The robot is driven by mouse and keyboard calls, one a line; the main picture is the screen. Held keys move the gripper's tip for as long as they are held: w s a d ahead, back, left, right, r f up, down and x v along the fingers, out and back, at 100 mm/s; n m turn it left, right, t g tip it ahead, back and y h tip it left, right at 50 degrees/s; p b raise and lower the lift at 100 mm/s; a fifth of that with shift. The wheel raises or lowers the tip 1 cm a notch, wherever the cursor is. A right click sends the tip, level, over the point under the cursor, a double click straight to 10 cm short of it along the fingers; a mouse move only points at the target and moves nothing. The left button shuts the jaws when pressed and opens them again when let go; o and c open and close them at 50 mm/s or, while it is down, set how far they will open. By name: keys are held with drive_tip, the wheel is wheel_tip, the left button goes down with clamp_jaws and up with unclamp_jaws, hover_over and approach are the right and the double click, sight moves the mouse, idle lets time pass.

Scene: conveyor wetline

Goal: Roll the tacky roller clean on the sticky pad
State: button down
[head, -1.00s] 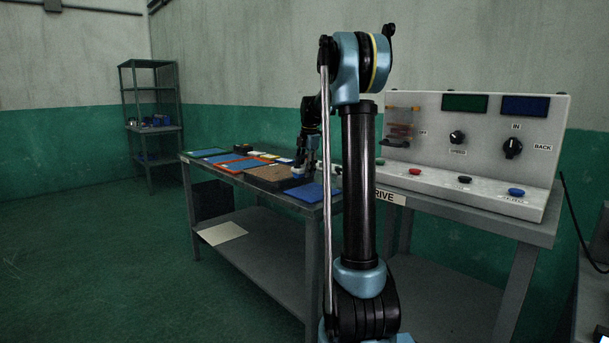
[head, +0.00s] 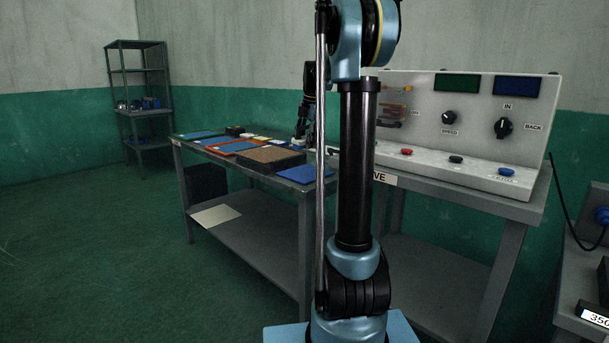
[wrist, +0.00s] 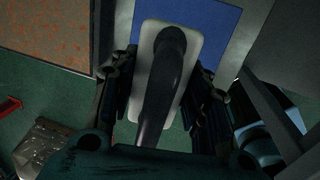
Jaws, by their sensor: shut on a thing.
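My gripper (wrist: 165,95) is shut on a tool with a black handle and a pale, rounded rectangular head, seemingly the tacky roller (wrist: 192,48). The fingers lie on both sides of it; its underside is hidden. A flat blue pad (wrist: 218,18), likely the sticky pad, shows beyond the tool in the wrist view. In the head view this blue pad (head: 299,174) lies at the near right end of the worktable. There my gripper (head: 301,138) is small and dark above the table's far side. I cannot tell whether the tool touches anything.
On the worktable, a brown-topped block (head: 270,155) lies beside the blue pad, with a red-framed tray (head: 232,147) further left. A control panel (head: 460,120) with knobs and buttons stands right. A shelf rack (head: 140,100) stands at the back left. Floor at left is clear.

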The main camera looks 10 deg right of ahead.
idle(0.3)
drive_tip(key=shift+f, duration=4.75)
drive_tip(key=shift+f, duration=0.25)
drive_tip(key=c, duration=0.9)
unclamp_jaws()
